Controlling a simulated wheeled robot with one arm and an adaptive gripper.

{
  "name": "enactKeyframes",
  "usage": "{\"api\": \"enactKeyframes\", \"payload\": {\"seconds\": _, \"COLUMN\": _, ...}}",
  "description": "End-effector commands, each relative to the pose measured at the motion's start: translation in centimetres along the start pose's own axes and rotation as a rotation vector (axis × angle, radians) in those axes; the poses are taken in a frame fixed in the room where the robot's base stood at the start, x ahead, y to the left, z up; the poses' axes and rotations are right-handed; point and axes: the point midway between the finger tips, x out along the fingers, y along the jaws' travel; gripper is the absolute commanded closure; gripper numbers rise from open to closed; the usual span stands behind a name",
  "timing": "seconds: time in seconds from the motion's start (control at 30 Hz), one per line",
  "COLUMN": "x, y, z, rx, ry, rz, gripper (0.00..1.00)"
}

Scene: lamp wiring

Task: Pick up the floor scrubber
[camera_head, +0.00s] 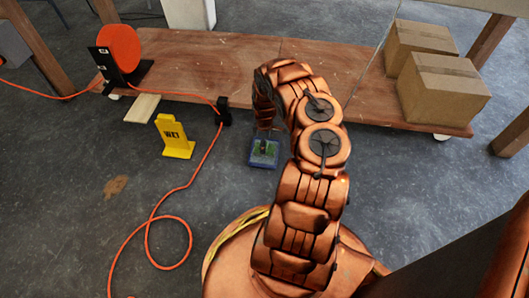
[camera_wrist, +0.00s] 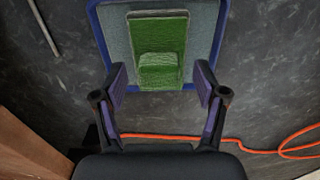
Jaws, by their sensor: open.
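The floor scrubber (camera_head: 262,160) lies on the grey floor in front of the low wooden platform, a small blue-edged block with green on top. In the wrist view the scrubber (camera_wrist: 212,28) shows a grey base with a blue rim and a raised green block in the middle. My gripper (camera_wrist: 160,76) is open, with one finger on each side of the green block's near end. Gaps show on both sides, so the fingers look apart from it. How deep they reach is unclear. In the head view the gripper is mostly hidden by my arm above the scrubber.
An orange cable (camera_head: 188,185) runs from a reel (camera_head: 119,47) past a black clip (camera_head: 223,111) and loops on the floor. Cardboard boxes (camera_head: 440,90) sit on the wooden platform (camera_head: 205,60). Floor around the scrubber is mostly clear.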

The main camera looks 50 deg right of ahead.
Motion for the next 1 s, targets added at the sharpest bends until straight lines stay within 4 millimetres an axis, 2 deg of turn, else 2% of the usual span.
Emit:
{"api": "enactKeyframes", "payload": {"seconds": 0.03, "x": 0.97, "y": 0.0, "z": 0.0, "rx": 0.0, "ry": 0.001, "rz": 0.0, "gripper": 0.28}}
{"api": "enactKeyframes", "payload": {"seconds": 0.1, "x": 1.26, "y": 0.05, "z": -0.02, "rx": 0.001, "ry": 0.001, "rz": 0.001, "gripper": 0.28}}
{"api": "enactKeyframes", "payload": {"seconds": 0.37, "x": 1.14, "y": 0.09, "z": 0.0, "rx": 0.001, "ry": 0.001, "rz": 0.002, "gripper": 0.3}}
{"api": "enactKeyframes", "payload": {"seconds": 1.0, "x": 1.15, "y": 0.07, "z": 0.0, "rx": 0.001, "ry": 0.001, "rz": 0.001, "gripper": 0.95}}
